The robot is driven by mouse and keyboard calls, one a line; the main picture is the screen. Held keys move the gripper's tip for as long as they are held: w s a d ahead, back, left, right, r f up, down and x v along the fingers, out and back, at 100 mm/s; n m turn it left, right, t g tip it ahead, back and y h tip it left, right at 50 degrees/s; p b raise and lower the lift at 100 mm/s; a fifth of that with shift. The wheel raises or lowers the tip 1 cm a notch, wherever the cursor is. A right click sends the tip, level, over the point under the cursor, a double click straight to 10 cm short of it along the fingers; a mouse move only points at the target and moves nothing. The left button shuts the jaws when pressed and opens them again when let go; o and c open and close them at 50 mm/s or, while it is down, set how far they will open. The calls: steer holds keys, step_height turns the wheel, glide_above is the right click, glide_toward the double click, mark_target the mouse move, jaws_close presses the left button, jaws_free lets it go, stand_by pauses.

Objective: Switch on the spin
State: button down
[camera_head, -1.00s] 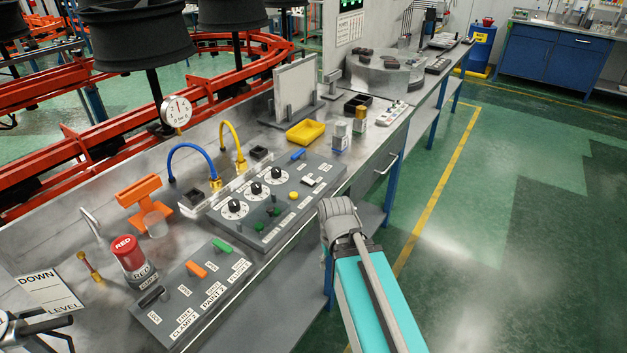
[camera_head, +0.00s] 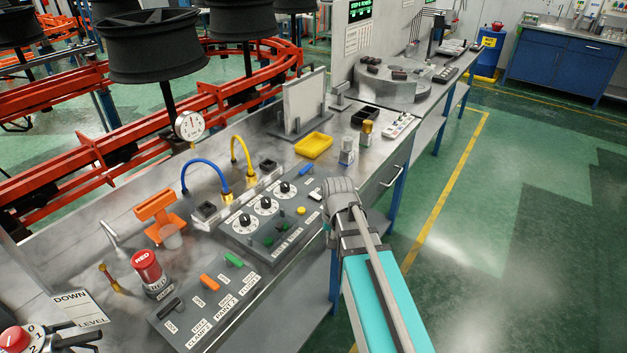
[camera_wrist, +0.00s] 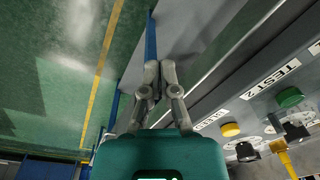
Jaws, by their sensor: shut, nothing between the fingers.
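The dark control panel (camera_head: 262,236) on the bench holds three round dials with black knobs (camera_head: 265,204), small green buttons or switches and a yellow button (camera_head: 301,211). I cannot read any label as spin. A second panel (camera_head: 206,304), nearer, carries black, orange and green switches. My gripper (camera_wrist: 158,68) is shut and empty in the wrist view, off the panel's front edge. There the label TEST 2, a green button (camera_wrist: 290,97), a yellow button (camera_wrist: 230,129) and a black knob (camera_wrist: 246,151) lie to its right. In the head view my arm's grey end hides the fingertips.
A red numbered knob (camera_head: 14,339) is at lower left. Wheels on spindles stand behind. Open green floor lies right.

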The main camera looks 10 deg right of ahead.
mark_target(313, 193)
steer(key=w+r+m+t+y+p, duration=0.1)
steer(key=w+r+m+p, duration=0.5)
steer(key=w+r+p, duration=0.9)
step_height(313, 193, up, 2)
steer(key=w, duration=0.2)
steer(key=shift+w+a+p, duration=0.15)
steer(key=shift+w+p, duration=0.2)
steer(key=shift+p, duration=0.05)
steer(key=f+b, duration=0.4)
steer(key=w+a+f+b, duration=0.1)
steer(key=f+b, duration=0.8)
steer(key=shift+w+a+f+b, duration=0.35)
steer(key=shift+a+b, duration=0.05)
stand_by(0.4)
steer(key=shift+d, duration=0.1)
